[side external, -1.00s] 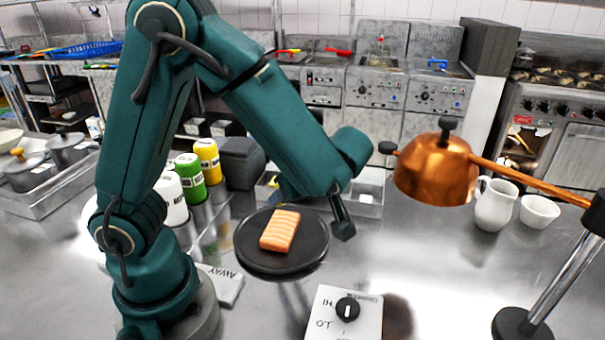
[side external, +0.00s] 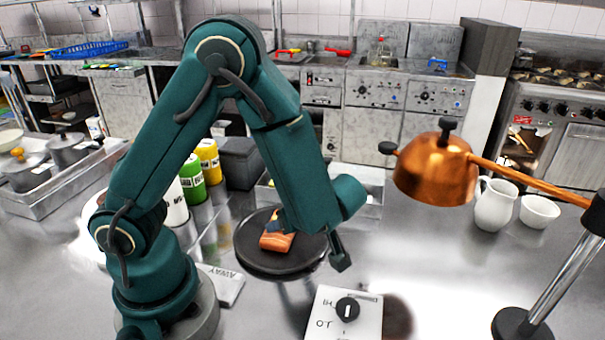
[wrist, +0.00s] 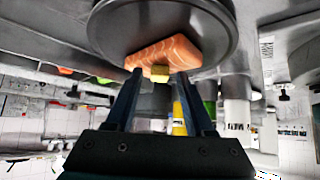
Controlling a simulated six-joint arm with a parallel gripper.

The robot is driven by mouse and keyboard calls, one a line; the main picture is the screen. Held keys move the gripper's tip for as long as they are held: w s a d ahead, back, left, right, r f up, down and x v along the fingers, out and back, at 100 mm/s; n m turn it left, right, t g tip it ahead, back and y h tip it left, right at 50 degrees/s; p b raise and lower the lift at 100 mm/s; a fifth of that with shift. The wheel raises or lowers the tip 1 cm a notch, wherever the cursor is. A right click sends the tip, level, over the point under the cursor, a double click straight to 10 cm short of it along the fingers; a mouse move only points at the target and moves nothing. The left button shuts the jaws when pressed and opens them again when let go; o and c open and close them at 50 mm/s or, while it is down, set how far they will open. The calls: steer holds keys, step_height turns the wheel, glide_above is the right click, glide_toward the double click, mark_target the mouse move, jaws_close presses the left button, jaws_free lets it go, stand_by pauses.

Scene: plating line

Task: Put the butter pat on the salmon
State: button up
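The orange, white-striped salmon (side external: 275,243) lies on a round dark plate (side external: 262,266). It also shows in the wrist view (wrist: 185,50), on the dark plate (wrist: 205,20). The small yellow butter pat (wrist: 160,74) appears against the salmon's near edge in the wrist view, between my fingertips. My gripper (wrist: 160,73) has its two fingers apart, with a narrow gap seen on each side of the butter. In the side view my gripper (side external: 277,224) is low over the salmon, covering part of it. The butter is not visible there.
A copper heat lamp (side external: 435,172) hangs to the right of the plate. A white panel with a black knob (side external: 347,309) stands in front. Green (side external: 192,180) and yellow (side external: 207,162) containers stand behind my arm.

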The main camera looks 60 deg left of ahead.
stand_by(0.3)
steer(key=shift+d+r, duration=0.1)
steer(key=shift+r, duration=0.15)
steer(key=v, duration=1.1)
steer(key=shift+d+r, duration=0.25)
steer(key=shift+d, duration=0.05)
steer(key=shift+o, duration=0.3)
